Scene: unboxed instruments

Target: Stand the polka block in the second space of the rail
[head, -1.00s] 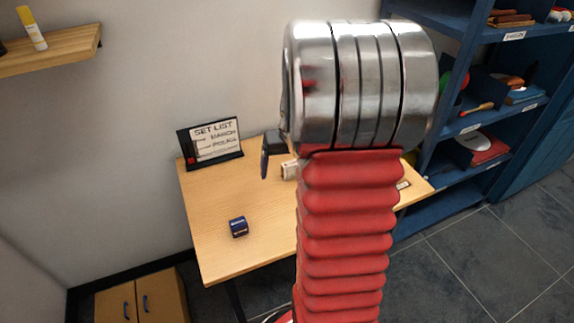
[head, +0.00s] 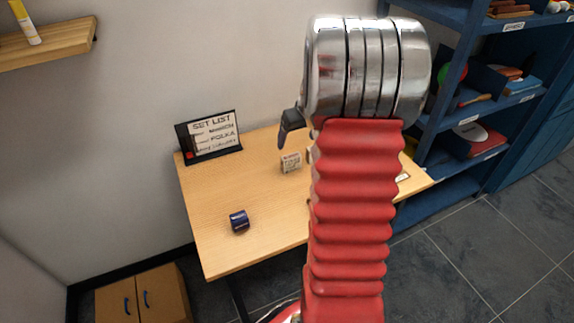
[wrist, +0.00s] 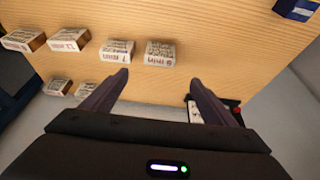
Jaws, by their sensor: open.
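Several pale blocks with printed labels show in the wrist view, among them one (wrist: 160,54) just beyond my fingertips and one (wrist: 117,51) to its left. The labels seem to give minutes; I cannot tell which block is the polka one. One pale block also shows in the head view (head: 290,162). The set list board (head: 212,136) lists March, Polka and a third line too small to read. Its black base (head: 216,157) may be the rail; its spaces are not clear. My gripper (wrist: 160,80) is open and empty above the table, with a finger partly covering the board.
A dark blue object (head: 239,221) lies on the left front of the wooden table (head: 215,250). Blue shelves (head: 455,125) stand to the right. My arm hides the table's right middle. The table between the board and the blue object is clear.

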